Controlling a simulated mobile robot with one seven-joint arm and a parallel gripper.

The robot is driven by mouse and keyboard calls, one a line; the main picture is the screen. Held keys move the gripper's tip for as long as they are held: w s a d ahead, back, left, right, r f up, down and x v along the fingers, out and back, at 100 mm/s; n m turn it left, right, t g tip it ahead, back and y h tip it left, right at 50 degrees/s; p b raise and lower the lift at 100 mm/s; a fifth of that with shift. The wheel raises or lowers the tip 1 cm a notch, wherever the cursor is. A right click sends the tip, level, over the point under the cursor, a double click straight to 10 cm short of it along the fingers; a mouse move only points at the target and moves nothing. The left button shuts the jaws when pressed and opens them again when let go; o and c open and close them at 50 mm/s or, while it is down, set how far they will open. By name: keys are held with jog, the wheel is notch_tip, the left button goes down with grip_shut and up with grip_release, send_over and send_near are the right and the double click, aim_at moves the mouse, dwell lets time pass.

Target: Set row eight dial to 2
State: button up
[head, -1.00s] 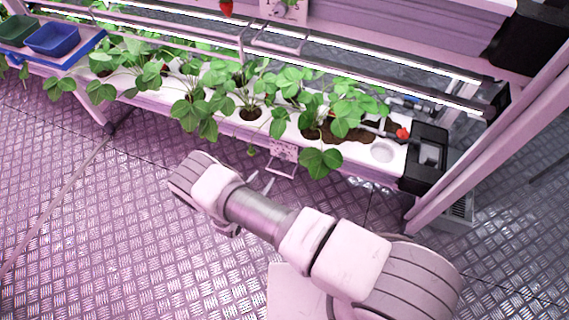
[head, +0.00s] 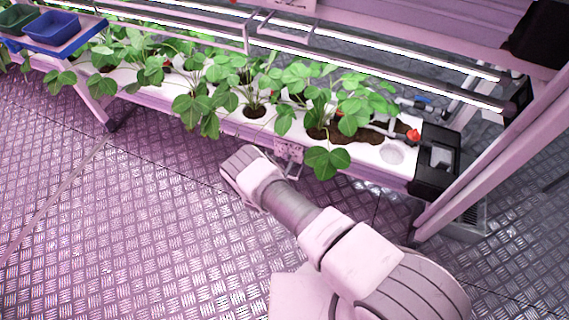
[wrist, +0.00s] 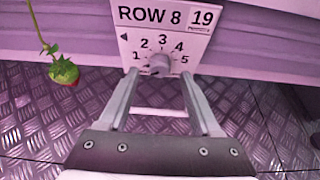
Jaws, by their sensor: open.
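The ROW 8 dial plate (wrist: 165,30) is at the top centre of the wrist view, a white card with the numbers 1 to 5 in an arc. Its round grey knob (wrist: 159,62) sits below the 3. Which number the knob points to is too small to tell. My gripper (wrist: 160,80) is open and empty, its two fingers reaching toward the plate on either side of the knob's lower area. Contact with the knob cannot be made out. In the head view, the plate (head: 289,152) hangs on the front of the planter, partly behind my arm, which hides most of the gripper.
A white planter (head: 395,153) with several leafy strawberry plants runs along the rack. A strawberry (wrist: 64,71) hangs left of the plate. Blue (head: 52,27) and green crates stand at the far left. The metal floor (head: 110,240) in front is clear.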

aim_at(287, 157)
jog(key=shift+b+x, duration=0.3)
jog(key=shift+x, duration=1)
grip_shut()
